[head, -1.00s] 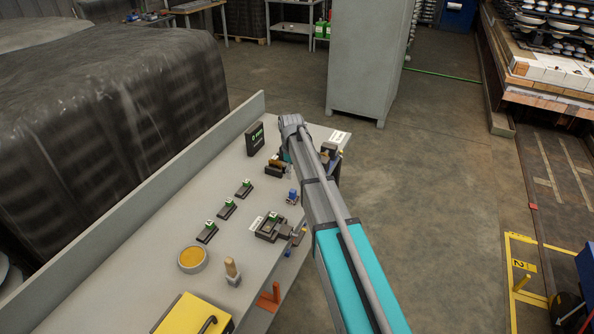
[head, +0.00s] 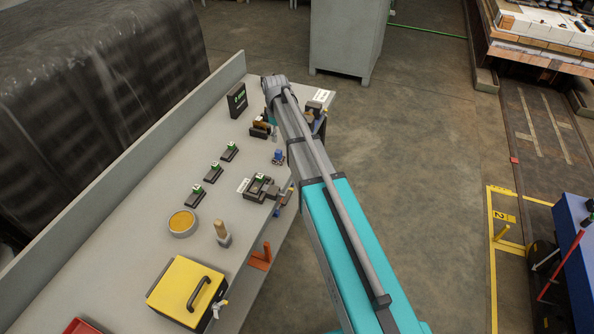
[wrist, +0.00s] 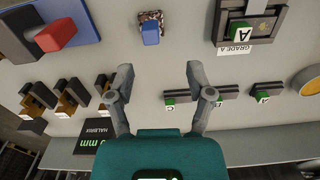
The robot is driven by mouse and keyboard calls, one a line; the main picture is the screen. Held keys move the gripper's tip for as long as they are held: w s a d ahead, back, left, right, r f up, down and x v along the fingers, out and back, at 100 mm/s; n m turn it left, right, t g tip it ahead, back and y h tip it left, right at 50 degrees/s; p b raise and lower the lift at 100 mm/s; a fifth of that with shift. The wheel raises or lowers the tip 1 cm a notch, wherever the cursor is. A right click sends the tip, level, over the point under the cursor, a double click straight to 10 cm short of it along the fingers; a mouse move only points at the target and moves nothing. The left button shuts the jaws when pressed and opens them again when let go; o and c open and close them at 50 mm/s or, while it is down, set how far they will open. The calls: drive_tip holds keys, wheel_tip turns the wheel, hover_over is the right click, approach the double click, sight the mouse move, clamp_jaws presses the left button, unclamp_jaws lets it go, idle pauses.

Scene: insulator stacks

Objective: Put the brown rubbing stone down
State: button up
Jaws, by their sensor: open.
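My gripper (wrist: 157,72) is open and empty in the wrist view, its two fingers apart above the grey bench top. Ahead of the fingertips stands a small speckled brown block with a blue block (wrist: 150,32) on top; it also shows in the head view (head: 278,157) beside my arm. Several brown-and-black blocks (wrist: 68,100) stand in a row left of the fingers; brown also shows beside my arm in the head view (head: 261,127). I cannot tell for certain which is the brown rubbing stone.
A black sign (head: 236,101) stands near the bench's back wall.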

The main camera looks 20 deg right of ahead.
drive_tip(key=s+d+m, duration=0.1)
drive_tip(key=s+m, duration=0.9)
drive_tip(key=s, duration=1.7)
drive_tip(key=shift+d, duration=0.25)
